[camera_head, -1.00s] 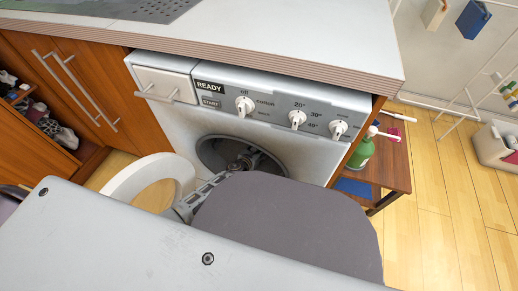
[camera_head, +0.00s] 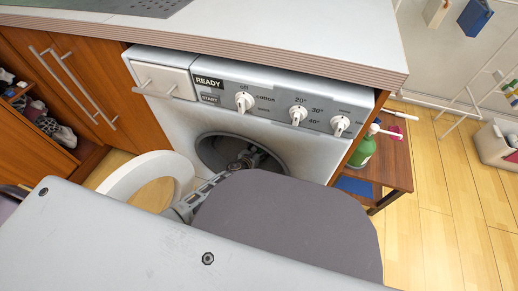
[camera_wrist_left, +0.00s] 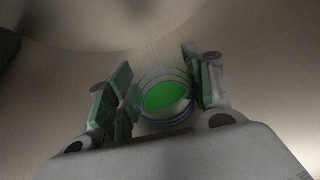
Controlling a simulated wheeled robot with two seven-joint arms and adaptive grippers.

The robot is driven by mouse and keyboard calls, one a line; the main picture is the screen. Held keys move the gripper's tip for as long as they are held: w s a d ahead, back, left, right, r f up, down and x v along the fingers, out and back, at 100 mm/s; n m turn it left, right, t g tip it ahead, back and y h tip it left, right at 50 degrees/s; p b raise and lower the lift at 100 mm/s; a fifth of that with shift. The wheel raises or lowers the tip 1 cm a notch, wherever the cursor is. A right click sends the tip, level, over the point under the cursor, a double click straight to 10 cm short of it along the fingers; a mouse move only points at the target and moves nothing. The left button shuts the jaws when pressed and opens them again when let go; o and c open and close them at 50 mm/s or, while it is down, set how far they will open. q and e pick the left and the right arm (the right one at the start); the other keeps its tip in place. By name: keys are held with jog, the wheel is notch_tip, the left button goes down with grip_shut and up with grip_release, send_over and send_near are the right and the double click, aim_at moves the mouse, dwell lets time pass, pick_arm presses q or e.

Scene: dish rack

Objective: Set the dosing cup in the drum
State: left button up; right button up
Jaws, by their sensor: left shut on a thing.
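The dosing cup (camera_wrist_left: 164,98) is a clear, round cup with bright green inside, seen from above in the left wrist view. My left gripper (camera_wrist_left: 160,85) is shut on it, with a finger on either side. Brushed metal of the drum (camera_wrist_left: 60,85) surrounds them. I cannot tell whether the cup touches the drum wall. In the head view my left gripper (camera_head: 246,160) is inside the dark drum opening (camera_head: 212,151) of the white washing machine, and the cup is hidden there. My right gripper is not in view.
The round white door (camera_head: 121,179) stands open at the left of the opening. A worktop (camera_head: 290,30) overhangs the control panel (camera_head: 270,100). A small side table (camera_head: 397,165) with a green bottle (camera_head: 363,150) stands at the right.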

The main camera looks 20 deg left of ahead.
pick_arm(q)
jog(key=shift+f, duration=0.15)
jog(key=o, duration=1.2)
jog(key=shift+r, duration=0.4)
jog(key=shift+r+p, duration=2.85)
jog(key=shift+p, duration=0.2)
